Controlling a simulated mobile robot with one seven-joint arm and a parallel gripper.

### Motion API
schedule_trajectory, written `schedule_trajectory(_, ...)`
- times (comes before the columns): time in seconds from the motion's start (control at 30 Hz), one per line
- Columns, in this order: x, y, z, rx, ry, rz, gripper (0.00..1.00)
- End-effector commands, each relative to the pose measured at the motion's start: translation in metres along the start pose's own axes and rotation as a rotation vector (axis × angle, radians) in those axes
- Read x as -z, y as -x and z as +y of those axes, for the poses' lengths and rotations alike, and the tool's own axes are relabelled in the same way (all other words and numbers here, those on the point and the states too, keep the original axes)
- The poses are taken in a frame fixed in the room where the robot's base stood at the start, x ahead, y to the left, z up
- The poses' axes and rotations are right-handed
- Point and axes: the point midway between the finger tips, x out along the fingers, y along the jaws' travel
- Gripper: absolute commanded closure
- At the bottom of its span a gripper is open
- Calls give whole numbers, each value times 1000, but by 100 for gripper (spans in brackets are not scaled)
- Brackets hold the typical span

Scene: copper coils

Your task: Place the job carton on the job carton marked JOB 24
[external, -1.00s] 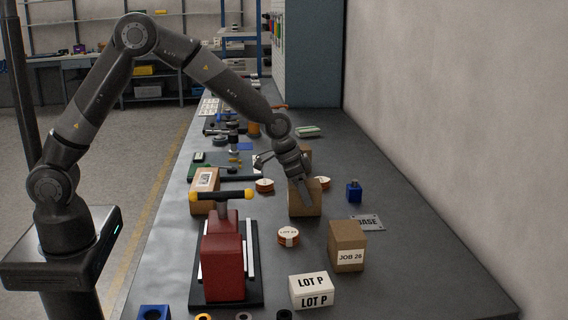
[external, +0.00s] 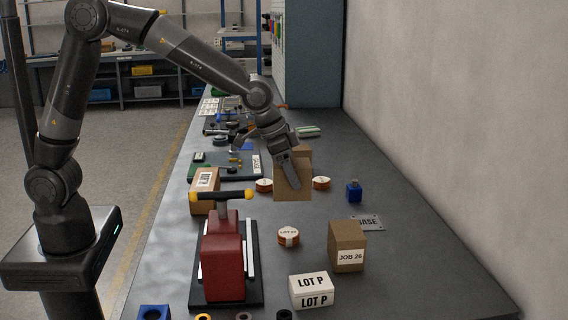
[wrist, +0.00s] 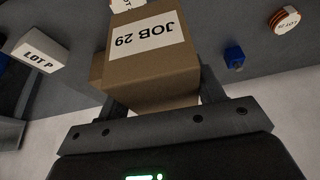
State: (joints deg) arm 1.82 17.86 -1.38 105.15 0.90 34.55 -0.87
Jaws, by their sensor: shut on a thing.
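My gripper (external: 290,172) is shut on a brown job carton (external: 292,190) and holds it above the bench. In the wrist view the held carton (wrist: 150,75) sits between the fingers, with an upside-down label that seems to read JOB 29. Another brown carton (external: 306,152) shows partly behind it in the external view; its label is hidden. A brown carton labelled JOB 26 (external: 348,240) stands at the front right. I cannot read JOB 24 on any carton.
A white LOT P box (external: 312,291) and a red press (external: 222,262) stand in front. Copper coils (external: 288,237), a blue item (external: 354,191), a BASE plate (external: 368,222) and another brown carton (external: 203,200) lie around. The bench right of JOB 26 is clear.

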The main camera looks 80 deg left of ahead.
Motion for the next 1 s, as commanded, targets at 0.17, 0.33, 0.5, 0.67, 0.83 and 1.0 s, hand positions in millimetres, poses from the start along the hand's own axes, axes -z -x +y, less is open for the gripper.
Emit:
schedule_trajectory(0.17,12,4,-26,17,40,3,67)
schedule_trajectory(0.33,35,17,-97,59,144,5,67)
schedule_trajectory(0.5,51,38,-181,107,261,4,67)
schedule_trajectory(0.67,54,57,-245,143,346,4,67)
schedule_trajectory(0.83,53,71,-282,164,395,3,67)
schedule_trajectory(1.0,48,66,-306,170,413,0,67)
